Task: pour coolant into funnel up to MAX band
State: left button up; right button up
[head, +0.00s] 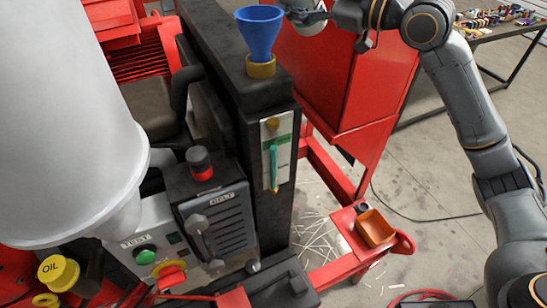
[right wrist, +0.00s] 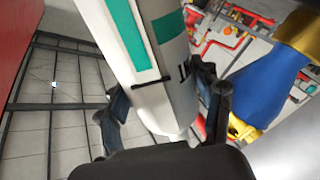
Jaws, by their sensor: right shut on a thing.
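The blue funnel (head: 260,32) stands upright in the brass collar (head: 261,68) on the black tank (head: 262,95). It also shows in the right wrist view (right wrist: 260,90). A sight gauge (head: 284,158) on the tank front has a green band (head: 278,140) and a teal column (head: 273,168); the column's top looks near the band's lower edge, too small to tell exactly. My right gripper (head: 307,14) is shut on a white bottle with a teal strip (right wrist: 150,55), just right of the funnel. The bottle is mostly hidden in the head view. My left gripper is not in view.
A red cabinet (head: 350,70) stands right of the tank. An orange tray (head: 375,228) sits on a red bracket low at right. A black box with a lever (head: 215,220) and a TEST panel (head: 130,245) stand left. Open floor (head: 440,170) lies right.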

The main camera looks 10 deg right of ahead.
jog(key=shift+r, duration=0.15)
jog(key=m+p, duration=0.2)
jog(key=w+d+m+p, duration=0.1)
jog(key=m, duration=0.1)
jog(key=shift+d+r, duration=0.1)
jog(key=shift+r, duration=0.25)
jog(key=shift+d+f+m, duration=0.1)
jog(key=shift+d+m, duration=0.1)
jog(key=shift+m, duration=0.6)
jog(key=shift+w, duration=0.1)
jog(key=shift+s+a+f+m, duration=0.1)
jog(key=shift+m, duration=0.5)
jog(key=shift+s+a+f+m, duration=0.1)
jog(key=shift+m, duration=0.5)
